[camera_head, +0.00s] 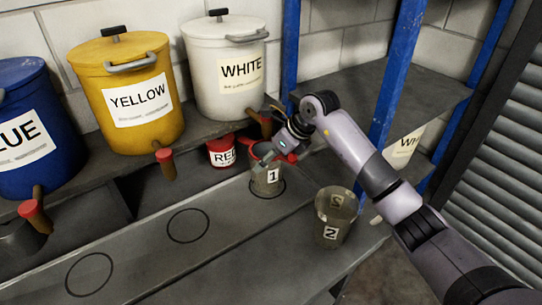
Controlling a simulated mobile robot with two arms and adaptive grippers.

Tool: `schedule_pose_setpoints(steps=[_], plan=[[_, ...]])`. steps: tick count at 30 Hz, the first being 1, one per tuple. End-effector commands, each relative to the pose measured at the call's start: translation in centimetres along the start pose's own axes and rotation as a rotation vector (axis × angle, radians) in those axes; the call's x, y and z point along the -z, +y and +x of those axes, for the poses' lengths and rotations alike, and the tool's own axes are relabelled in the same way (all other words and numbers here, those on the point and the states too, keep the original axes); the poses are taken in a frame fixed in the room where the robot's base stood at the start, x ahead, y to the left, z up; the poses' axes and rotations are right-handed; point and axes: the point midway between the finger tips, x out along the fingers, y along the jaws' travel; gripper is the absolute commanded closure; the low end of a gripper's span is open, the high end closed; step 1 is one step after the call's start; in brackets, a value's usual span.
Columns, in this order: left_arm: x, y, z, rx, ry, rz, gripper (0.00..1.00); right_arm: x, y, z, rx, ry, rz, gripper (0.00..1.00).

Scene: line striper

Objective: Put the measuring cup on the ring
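A grey metal measuring cup labelled 1 (268,184) stands upright on the bench, within a dark drawn ring (284,188). A second cup labelled 2 (331,219) stands upright to its right, nearer to me. Two more drawn rings are bare: one in the middle (188,225) and one at the lower left (90,274). My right gripper (264,157) reaches in from the right and is at the rim of cup 1. Its fingertips are small and overlap the rim, so I cannot tell whether they grip it. My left gripper is out of view.
Blue (35,125), yellow (128,92) and white (226,72) paint buckets stand on the back ledge, with red-tipped taps. A small red tin (221,152) is beside cup 1. A blue shelf post (397,80) rises behind my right arm. A dark pot (18,238) is at the left edge.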

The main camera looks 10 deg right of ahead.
Motion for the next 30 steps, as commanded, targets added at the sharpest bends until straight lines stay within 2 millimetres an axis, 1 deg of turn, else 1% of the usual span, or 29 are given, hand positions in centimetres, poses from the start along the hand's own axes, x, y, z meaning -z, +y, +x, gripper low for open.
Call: schedule_pose_setpoints(steps=[1,6,15,18,19,23,30], plan=[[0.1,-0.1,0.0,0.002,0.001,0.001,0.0,0.0,0.0,0.0,0.0,0.0,0.0,0.14],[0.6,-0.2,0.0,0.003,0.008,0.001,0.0,0.0,0.0,-0.1,0.0,0.0,0.0,0.02],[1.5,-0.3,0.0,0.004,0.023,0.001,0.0,0.0,0.0,-0.1,0.0,-0.001,0.0,0.02],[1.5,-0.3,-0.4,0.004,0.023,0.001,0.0,-0.3,0.0,-0.4,0.0,-0.001,0.0,0.02],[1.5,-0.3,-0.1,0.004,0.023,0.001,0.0,-0.2,-0.1,-0.5,0.002,-0.002,-0.001,0.02],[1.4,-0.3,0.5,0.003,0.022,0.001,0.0,-0.1,-0.2,-2.4,0.005,-0.004,-0.002,0.02],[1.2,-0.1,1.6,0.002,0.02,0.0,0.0,-0.1,-0.2,-7.6,0.006,-0.004,-0.002,0.02]])
